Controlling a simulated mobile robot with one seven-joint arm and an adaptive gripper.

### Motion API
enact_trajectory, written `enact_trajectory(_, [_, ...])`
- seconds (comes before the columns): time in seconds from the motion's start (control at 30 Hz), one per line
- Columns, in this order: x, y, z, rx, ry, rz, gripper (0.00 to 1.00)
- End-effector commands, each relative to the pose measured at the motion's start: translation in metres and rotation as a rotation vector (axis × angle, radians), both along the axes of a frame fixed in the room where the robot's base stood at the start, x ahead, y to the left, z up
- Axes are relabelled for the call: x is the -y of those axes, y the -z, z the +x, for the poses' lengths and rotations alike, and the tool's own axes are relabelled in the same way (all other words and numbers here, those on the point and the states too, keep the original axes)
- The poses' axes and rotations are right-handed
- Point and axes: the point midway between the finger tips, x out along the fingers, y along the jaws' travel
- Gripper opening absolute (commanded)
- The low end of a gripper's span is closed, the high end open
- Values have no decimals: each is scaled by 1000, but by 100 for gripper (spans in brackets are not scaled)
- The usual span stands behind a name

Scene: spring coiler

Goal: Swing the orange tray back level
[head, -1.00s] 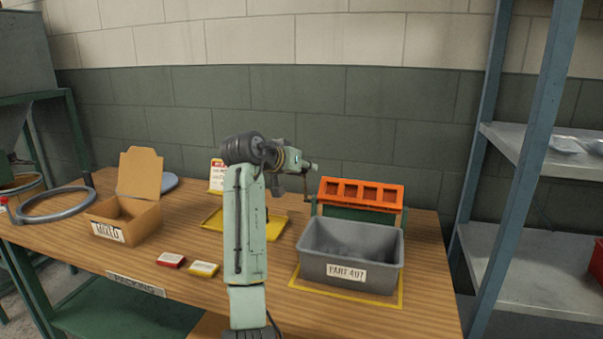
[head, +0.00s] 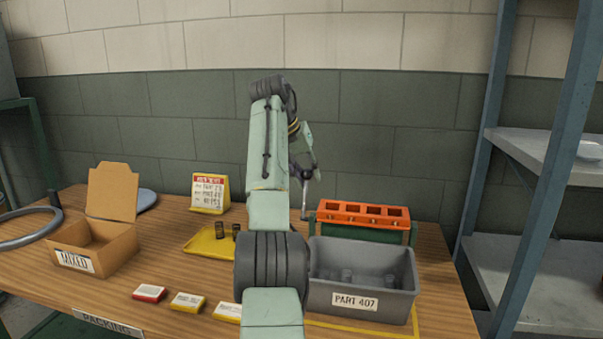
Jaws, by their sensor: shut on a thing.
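The orange tray (head: 364,212) sits in a green stand (head: 385,234) behind the grey bin. Its top shows a row of several square pockets, and it looks level or nearly so. The fingertips are small in the picture, so the exact grip is hard to see.
The grey bin (head: 346,298) marked PART 407 stands in front of the tray, with several small coils inside. A yellow tray (head: 208,245) holds two dark coils. A MIXED carton (head: 95,250) and small boxes (head: 187,302) are left. A shelf post (head: 555,180) stands right.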

Motion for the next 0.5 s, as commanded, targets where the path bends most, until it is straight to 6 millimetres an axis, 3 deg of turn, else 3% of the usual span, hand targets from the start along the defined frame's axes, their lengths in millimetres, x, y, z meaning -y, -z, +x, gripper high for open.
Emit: enact_trajectory(0.5, [1, 4, -7, -32, -3, 12, 0])
